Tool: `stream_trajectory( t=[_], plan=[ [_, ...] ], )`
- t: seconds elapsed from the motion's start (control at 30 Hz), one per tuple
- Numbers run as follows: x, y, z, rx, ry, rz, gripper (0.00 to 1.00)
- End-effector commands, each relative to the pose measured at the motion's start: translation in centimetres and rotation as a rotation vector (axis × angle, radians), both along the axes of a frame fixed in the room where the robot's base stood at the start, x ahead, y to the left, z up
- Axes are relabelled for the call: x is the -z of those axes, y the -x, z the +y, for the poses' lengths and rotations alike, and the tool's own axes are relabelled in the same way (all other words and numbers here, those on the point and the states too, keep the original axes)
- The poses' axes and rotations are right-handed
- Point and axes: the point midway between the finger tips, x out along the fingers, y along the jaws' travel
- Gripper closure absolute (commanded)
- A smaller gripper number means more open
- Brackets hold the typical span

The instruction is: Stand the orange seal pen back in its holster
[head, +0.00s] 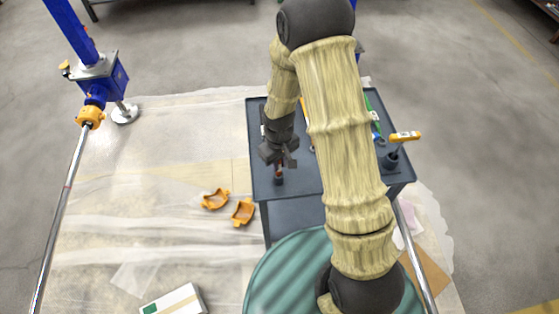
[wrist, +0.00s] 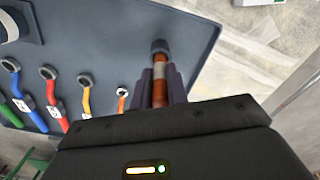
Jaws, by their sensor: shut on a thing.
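The orange seal pen (wrist: 159,92) is between the two dark fingers of my gripper (wrist: 161,86) in the wrist view. It has a pale grey band and a wider dark piece (wrist: 160,46) at its far end; I cannot tell if this is its cap or a socket around it. In the head view my gripper (head: 279,157) points down over the tray's left part, with the pen (head: 278,170) upright below it. A dark cup (head: 390,160) at the tray's right may be the holster; a yellow-handled tool (head: 405,136) leans from it.
The dark tray (head: 262,185) tops a cart. Wrenches with red (wrist: 54,112), blue, yellow and green handles lie on it. Orange pieces (head: 243,211) lie on the floor sheet. A blue jack (head: 100,75) with a long rod stands left. My arm hides the tray's middle.

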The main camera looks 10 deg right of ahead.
Motion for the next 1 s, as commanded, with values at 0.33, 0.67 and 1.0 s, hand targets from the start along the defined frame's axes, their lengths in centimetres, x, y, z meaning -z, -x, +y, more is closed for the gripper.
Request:
stream_trajectory(
  t=[0.33, 0.67, 1.0],
  plan=[
    [1.3, 0.0, -0.1, 0.001, 0.000, 0.001, 1.00],
    [1.7, 0.0, -0.2, 0.003, 0.000, 0.001, 1.00],
    [1.7, 0.0, -0.2, 0.002, 0.000, 0.001, 0.59]
  ],
)
